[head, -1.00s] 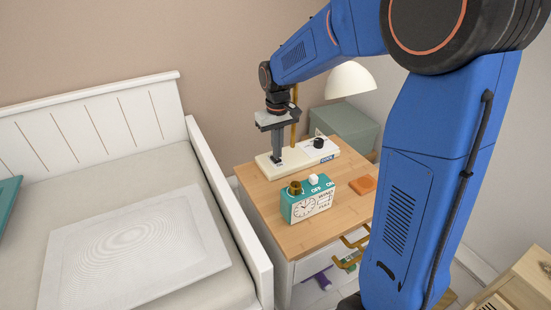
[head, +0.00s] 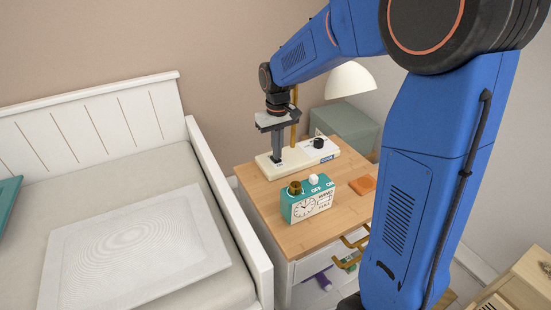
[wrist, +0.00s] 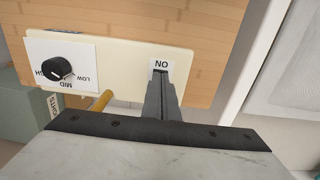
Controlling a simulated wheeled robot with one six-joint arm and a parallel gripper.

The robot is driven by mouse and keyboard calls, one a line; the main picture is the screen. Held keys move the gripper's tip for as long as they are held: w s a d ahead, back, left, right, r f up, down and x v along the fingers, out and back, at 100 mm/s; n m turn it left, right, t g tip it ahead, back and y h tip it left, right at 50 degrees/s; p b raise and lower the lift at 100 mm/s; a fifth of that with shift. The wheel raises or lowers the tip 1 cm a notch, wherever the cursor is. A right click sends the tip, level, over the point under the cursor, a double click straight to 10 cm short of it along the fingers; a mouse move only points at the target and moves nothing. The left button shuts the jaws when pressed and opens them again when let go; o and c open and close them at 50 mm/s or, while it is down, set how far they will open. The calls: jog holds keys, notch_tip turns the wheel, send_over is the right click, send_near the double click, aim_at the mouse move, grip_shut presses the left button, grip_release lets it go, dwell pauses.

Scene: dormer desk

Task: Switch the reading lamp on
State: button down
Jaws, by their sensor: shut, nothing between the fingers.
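The reading lamp has a white shade (head: 350,78), a brass stem (head: 294,118) and a cream base (head: 322,150) on the wooden nightstand. The base carries a black knob (head: 318,143), which also shows in the wrist view (wrist: 57,68) on a white plate with the words LOW and MID. An ON label (wrist: 161,65) lies at the other end of the base. My gripper (head: 278,160) is shut and empty, pointing down at the ON end. In the wrist view its fingertips (wrist: 160,75) are at the label's edge and hide what lies beneath. I cannot tell whether they touch it.
A teal clock (head: 308,203) with its own OFF and ON markings stands in front of the lamp on the nightstand (head: 265,200). An orange block (head: 362,185) lies to the right. A grey-green box (head: 352,122) is behind. The bed (head: 130,160) is at left.

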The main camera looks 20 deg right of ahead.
jog(key=shift+f, duration=0.6)
dwell(0.3)
jog(key=shift+r, duration=0.15)
notch_tip(320, 180, up, 7)
dwell(1.0)
